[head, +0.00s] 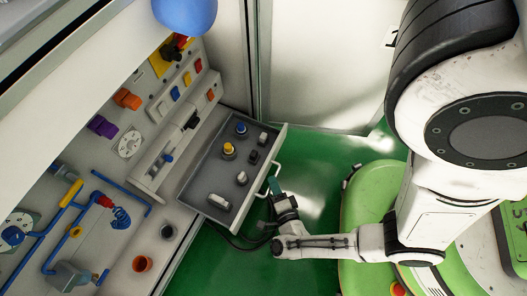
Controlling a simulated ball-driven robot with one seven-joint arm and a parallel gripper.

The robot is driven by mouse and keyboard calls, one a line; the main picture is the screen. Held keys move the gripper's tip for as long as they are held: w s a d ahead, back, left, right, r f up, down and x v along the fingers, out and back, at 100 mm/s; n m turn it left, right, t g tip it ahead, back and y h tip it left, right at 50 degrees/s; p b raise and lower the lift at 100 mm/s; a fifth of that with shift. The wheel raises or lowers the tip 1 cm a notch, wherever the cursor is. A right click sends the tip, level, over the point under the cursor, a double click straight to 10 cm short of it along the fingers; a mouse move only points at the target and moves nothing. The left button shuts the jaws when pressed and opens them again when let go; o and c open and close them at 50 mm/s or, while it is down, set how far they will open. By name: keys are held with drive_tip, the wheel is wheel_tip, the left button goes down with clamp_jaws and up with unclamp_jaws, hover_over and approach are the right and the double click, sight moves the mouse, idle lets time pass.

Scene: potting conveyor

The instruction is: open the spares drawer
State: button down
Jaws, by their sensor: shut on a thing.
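The spares drawer (208,172) is pulled out from the white cabinet on the left, and its grey inside shows. Several small parts lie in it, among them a blue-topped one (241,128), a yellow one (228,149) and a white block (218,201). A pale bar handle (279,166) is on the drawer's front. My gripper (273,186) is at this handle, outside the drawer front, and is shut on it. The fingertips are small in the head view, and the exact grip is partly hidden.
Green floor (315,155) is open right of the drawer; a pale wall panel (325,60) stands behind.

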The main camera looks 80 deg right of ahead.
drive_tip(key=shift+s+a+f, duration=0.1)
drive_tip(key=shift+s+a, duration=0.05)
drive_tip(key=shift+s, duration=0.35)
drive_tip(key=shift+s+a, duration=0.15)
drive_tip(key=shift+s, duration=0.3)
drive_tip(key=c, duration=1.2)
unclamp_jaws()
drive_tip(key=shift+o, duration=0.2)
